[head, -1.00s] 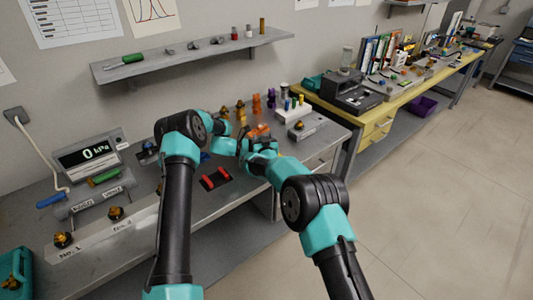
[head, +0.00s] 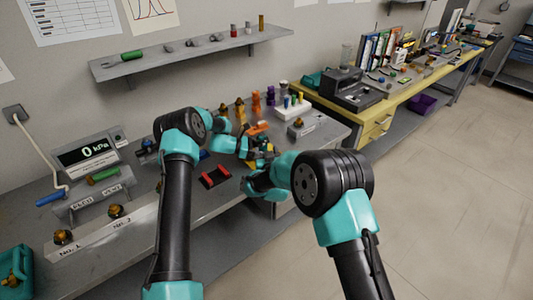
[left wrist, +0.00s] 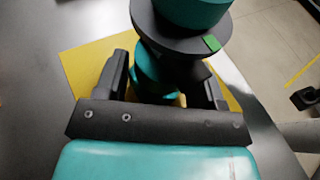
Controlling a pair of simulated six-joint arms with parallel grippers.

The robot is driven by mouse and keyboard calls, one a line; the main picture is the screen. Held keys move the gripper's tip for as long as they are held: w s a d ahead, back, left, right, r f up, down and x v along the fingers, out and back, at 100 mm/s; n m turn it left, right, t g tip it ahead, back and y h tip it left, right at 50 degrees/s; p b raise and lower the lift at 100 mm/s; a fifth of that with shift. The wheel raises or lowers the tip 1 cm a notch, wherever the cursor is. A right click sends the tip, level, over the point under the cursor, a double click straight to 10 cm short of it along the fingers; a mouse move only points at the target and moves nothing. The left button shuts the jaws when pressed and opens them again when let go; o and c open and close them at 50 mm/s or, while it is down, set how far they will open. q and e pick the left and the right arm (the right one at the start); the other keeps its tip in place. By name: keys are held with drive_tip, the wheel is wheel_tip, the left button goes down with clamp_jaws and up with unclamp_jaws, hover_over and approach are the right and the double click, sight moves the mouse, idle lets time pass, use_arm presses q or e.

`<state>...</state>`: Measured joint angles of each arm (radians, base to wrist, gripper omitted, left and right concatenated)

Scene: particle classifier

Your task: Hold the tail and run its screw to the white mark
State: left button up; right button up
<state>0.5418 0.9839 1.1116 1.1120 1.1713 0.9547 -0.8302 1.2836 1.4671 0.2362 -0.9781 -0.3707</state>
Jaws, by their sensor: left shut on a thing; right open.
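My left gripper (head: 250,150) is over the right half of the bench. In the left wrist view its two dark fingers (left wrist: 163,85) are closed on a teal piece (left wrist: 150,80), which seems to be the tail. Above the fingers is a dark round flange (left wrist: 185,40) with a green mark (left wrist: 211,43), topped by a teal cylinder (left wrist: 195,10). I cannot make out the screw or the white mark. My right gripper (head: 250,185) is open, nearer the bench's front edge and apart from the held piece.
A yellow mat (left wrist: 85,65) lies under the left gripper. A dark cradle with red pads (head: 215,177) is to its left. Orange and purple parts and a white rack (head: 292,110) stand behind. Open floor lies at right.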

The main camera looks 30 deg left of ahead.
idle(0.3)
use_arm(q)
drive_tip(key=o, duration=1.4)
drive_tip(key=shift+o, duration=0.2)
drive_tip(key=v, duration=1.2)
drive_tip(key=shift+r, duration=0.1)
